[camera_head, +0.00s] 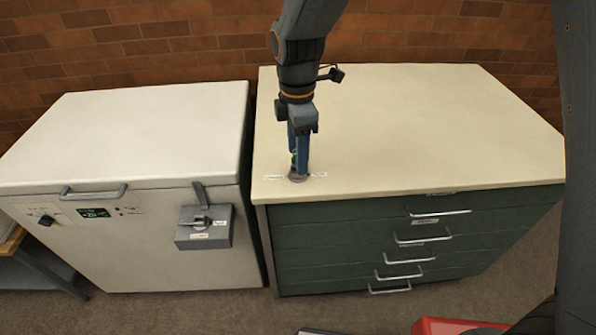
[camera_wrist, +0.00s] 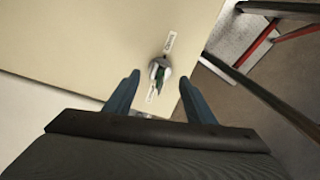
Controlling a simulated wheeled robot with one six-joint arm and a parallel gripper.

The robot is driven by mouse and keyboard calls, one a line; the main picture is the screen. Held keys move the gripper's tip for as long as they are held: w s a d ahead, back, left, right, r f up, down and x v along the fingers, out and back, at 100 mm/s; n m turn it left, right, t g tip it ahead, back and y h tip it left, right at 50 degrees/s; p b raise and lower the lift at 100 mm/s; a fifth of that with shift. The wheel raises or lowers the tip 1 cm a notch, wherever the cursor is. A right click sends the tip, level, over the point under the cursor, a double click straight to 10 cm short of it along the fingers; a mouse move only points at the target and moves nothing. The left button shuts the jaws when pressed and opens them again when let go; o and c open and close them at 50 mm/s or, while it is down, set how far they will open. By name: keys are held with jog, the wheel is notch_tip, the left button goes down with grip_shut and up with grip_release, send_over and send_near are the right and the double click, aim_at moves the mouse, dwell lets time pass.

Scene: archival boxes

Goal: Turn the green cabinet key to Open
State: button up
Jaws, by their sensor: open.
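The green cabinet key (camera_wrist: 159,79) shows in the wrist view, standing in a round pale lock on the cream cabinet top. A small white label sits on either side of it; I cannot read them for certain. In the head view the round lock base (camera_head: 297,178) is near the front left corner of the green drawer cabinet (camera_head: 330,238), and the key is mostly hidden by my fingers. My gripper (camera_head: 299,160) points down right over the lock. Its blue fingers (camera_wrist: 160,82) are open, one on each side of the key, with gaps showing in the wrist view.
A white chest (camera_head: 130,135) with a grey latch box (camera_head: 204,228) and a small display stands left, across a narrow gap. The cabinet top (camera_head: 420,125) is otherwise clear. A red object (camera_head: 455,326) lies on the floor in front. A brick wall is behind.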

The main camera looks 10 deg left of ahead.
jog(key=shift+r+p, duration=3.1)
jog(key=shift+r, duration=1.2)
jog(key=s+d+f+m+b, duration=0.2)
jog(key=s+d+m, duration=0.1)
jog(key=d+m, duration=0.4)
jog(key=s+d+f+m+t+b, duration=0.1)
jog(key=s+d+f+m+b, duration=0.1)
jog(key=d+m, duration=0.6)
jog(key=s+d+f+m+b, duration=0.2)
jog(key=d+m, duration=0.6)
jog(key=d, duration=0.5)
jog(key=shift+s+d+f+b, duration=0.2)
jog(key=shift+s+f+b, duration=0.3)
jog(key=shift+s, duration=0.65)
jog(key=shift+f, duration=0.1)
